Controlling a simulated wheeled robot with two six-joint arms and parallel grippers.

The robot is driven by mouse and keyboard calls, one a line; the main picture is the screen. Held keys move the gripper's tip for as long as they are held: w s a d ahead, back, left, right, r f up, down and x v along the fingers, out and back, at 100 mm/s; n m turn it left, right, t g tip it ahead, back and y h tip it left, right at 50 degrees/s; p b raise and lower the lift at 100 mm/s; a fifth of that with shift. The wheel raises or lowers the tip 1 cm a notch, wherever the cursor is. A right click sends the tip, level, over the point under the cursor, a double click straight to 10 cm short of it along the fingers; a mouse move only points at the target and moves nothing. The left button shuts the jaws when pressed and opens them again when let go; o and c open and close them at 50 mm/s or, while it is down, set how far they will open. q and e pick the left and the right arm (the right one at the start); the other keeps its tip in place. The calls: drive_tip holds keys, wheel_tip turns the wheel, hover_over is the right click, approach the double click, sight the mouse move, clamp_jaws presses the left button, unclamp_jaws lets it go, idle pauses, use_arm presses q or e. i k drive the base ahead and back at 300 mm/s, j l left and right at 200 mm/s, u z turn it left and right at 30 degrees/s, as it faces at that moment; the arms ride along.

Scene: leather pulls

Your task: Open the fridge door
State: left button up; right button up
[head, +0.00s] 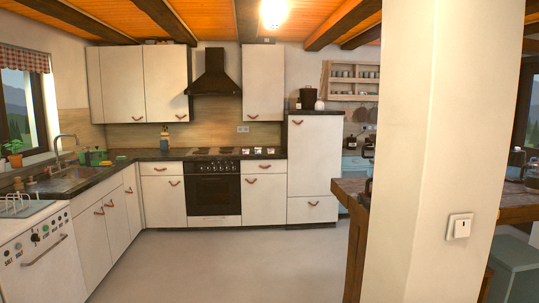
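A tall white unit (315,160) that looks like the fridge stands at the right end of the back row of cabinets. Its large upper door is closed flush. A small brown leather pull (298,121) sits near the door's upper left corner. A lower front with another leather pull (313,204) is also closed. Nothing on the front identifies it for certain as a fridge. Neither of my grippers shows in the head view.
Open grey floor (230,262) stretches to the cabinets. A white pillar (440,150) with a light switch stands close on the right. A wooden table (354,190) is partly behind it. A black oven (214,190) stands left of the tall unit, and a white dishwasher (42,265) at near left.

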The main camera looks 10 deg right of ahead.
sight(314, 143)
drive_tip(key=i+l+z, duration=0.1)
drive_tip(key=i, duration=0.95)
drive_tip(key=i+z, duration=0.1)
drive_tip(key=i, duration=0.9)
drive_tip(key=i+z, duration=0.1)
drive_tip(key=i, duration=0.95)
drive_tip(key=i+j+z, duration=0.1)
drive_tip(key=i, duration=0.95)
drive_tip(key=i+z, duration=0.3)
drive_tip(key=i, duration=0.55)
drive_tip(key=i+j+z, duration=0.25)
drive_tip(key=i, duration=0.6)
drive_tip(key=i+l, duration=0.05)
drive_tip(key=l, duration=0.05)
